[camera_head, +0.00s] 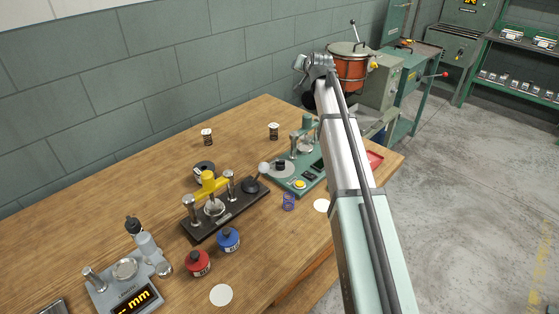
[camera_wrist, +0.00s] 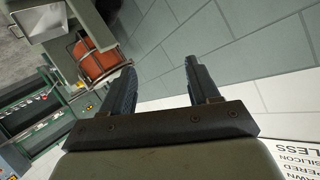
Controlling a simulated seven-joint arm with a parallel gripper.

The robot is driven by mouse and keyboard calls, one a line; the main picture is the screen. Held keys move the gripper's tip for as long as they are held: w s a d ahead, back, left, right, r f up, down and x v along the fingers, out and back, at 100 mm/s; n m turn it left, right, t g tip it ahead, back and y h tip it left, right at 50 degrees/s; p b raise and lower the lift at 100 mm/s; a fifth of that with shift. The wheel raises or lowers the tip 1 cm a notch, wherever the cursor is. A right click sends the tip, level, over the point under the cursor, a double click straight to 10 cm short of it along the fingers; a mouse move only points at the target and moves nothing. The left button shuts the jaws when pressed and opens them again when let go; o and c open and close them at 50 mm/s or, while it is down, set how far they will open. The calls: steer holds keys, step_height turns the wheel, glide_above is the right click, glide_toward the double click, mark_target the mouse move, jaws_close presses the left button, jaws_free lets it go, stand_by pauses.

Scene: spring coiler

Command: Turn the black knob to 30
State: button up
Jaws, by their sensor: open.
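A small black knob (camera_head: 280,164) appears to sit on a pale dial at the left end of the teal machine (camera_head: 297,184) on the wooden bench. Its markings are too small to read, so I cannot tell its setting. My gripper (camera_wrist: 158,68) is open and empty in the wrist view, with its two dark fingers apart. It faces the grey block wall and the back machines, and the knob is not in that view. In the head view my arm rises past the right side of the teal machine, hiding part of it, and the gripper is well away from the knob.
A black-based fixture with a yellow part (camera_head: 208,183) stands left of the teal machine. Red (camera_head: 198,263) and blue (camera_head: 228,239) bottles and a grey gauge (camera_head: 127,285) stand nearer. An orange pot (camera_head: 350,72) is behind my arm. The bench's back left is mostly clear.

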steer(key=s+a+f+n+g+y, duration=0.1)
steer(key=s+a+n+g, duration=0.2)
steer(key=a, duration=0.7)
steer(key=n+g+h, duration=0.4)
steer(key=n+g, duration=0.3)
steer(key=g, duration=0.3)
glide_toward(280, 164)
steer(key=shift+y, duration=0.3)
steer(key=f, duration=0.8)
steer(key=shift+w+d+f, duration=0.3)
steer(key=shift+d+f, duration=0.05)
steer(key=c, duration=1)
